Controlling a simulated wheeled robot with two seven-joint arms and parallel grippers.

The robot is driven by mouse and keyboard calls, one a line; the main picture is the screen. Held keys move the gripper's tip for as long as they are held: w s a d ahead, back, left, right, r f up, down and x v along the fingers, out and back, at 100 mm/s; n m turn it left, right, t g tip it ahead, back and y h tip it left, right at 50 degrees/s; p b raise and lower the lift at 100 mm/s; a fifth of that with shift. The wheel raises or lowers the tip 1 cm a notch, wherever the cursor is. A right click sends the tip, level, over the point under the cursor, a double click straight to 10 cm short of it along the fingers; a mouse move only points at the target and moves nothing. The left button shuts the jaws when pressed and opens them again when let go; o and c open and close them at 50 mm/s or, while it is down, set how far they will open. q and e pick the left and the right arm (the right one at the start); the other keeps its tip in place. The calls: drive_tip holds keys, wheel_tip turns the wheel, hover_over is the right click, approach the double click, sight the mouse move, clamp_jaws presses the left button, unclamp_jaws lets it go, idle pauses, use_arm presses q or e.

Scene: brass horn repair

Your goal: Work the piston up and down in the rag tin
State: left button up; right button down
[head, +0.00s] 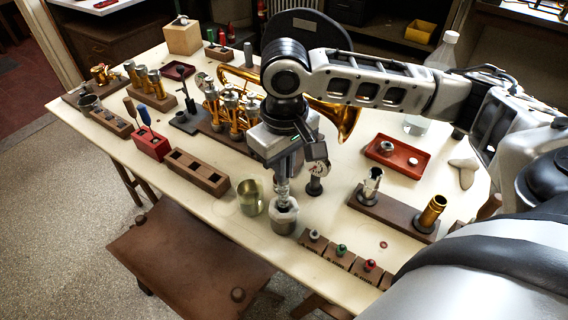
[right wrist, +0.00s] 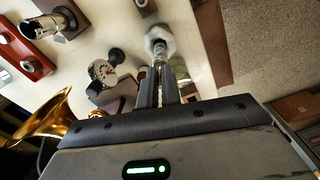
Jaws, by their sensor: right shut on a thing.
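The rag tin (head: 284,219), a small grey metal tin with pale rag at its mouth, stands near the table's front edge. My right gripper (head: 282,176) points down just above it, shut on the silvery piston (head: 282,190). The piston's lower end reaches the rag in the tin's mouth; how deep it sits is hidden. In the right wrist view, the piston (right wrist: 159,56) runs from between the fingers (right wrist: 158,82) to the pale rag (right wrist: 160,39). My left gripper is not in view.
A yellowish beaker (head: 250,198) stands close to the tin's left. A dial gauge (head: 316,176) stands behind it to the right. A row of labelled blocks (head: 340,257) lies to the right along the front edge. The brass horn (head: 345,120) lies behind my gripper.

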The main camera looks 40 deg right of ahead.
sight(284, 192)
drive_tip(key=shift+f+b, duration=0.45)
drive_tip(key=shift+f, duration=2.1)
drive_tip(key=shift+r+p, duration=0.85)
drive_tip(key=shift+p, duration=0.55)
drive_tip(key=shift+f, duration=0.15)
drive_tip(key=shift+f, duration=1.7)
wheel_tip(284, 192, up, 2)
drive_tip(key=p, duration=0.3)
drive_tip(key=shift+r, duration=0.8)
